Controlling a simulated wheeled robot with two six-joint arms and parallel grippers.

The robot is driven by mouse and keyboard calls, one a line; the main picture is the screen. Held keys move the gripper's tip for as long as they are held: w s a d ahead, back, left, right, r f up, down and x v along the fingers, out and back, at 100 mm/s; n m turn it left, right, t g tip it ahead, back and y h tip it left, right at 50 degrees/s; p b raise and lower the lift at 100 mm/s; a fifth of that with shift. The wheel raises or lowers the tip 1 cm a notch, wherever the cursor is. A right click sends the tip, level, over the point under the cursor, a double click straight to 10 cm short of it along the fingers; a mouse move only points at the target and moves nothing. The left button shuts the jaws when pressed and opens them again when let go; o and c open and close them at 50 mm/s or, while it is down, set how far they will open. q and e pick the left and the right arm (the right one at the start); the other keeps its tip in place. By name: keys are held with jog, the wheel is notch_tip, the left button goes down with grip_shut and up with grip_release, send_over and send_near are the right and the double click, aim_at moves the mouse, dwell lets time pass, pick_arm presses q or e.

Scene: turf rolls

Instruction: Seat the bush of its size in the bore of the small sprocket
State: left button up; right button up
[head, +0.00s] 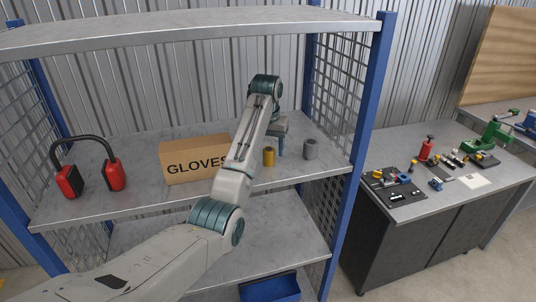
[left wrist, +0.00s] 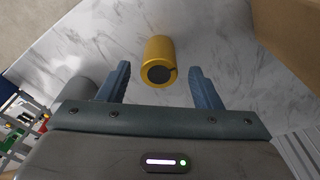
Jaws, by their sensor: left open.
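A yellow bush (head: 269,157) stands on the middle shelf, and a grey, wider bush (head: 310,148) stands to its right. My left gripper (head: 281,151) points down just above the shelf beside the yellow bush. In the left wrist view my left gripper (left wrist: 160,70) is open, and the yellow bush (left wrist: 158,50) with a dark bore lies ahead, between the lines of its fingers and apart from them. The grey bush (left wrist: 75,91) shows partly behind the left finger. I cannot make out the small sprocket among the small parts on the bench. My right gripper is not in view.
A GLOVES box (head: 185,163) and red ear defenders (head: 114,174) stand left on the shelf (head: 130,200). A blue post (head: 368,100) separates the shelf from the bench (head: 420,207), which holds a dark board (head: 408,196), a red bottle (head: 426,149) and a green vise (head: 492,136).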

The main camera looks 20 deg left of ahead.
pick_arm(q)
jog(key=shift+w+f, duration=0.1)
jog(key=shift+f, duration=0.05)
jog(key=shift+s+r, duration=0.3)
jog(key=shift+s, duration=0.15)
jog(key=shift+s+d+r, duration=0.1)
jog(key=shift+s+r, duration=0.05)
jog(key=shift+s, duration=0.05)
jog(key=c, duration=0.7)
jog(key=shift+w, duration=0.1)
jog(key=c, duration=0.5)
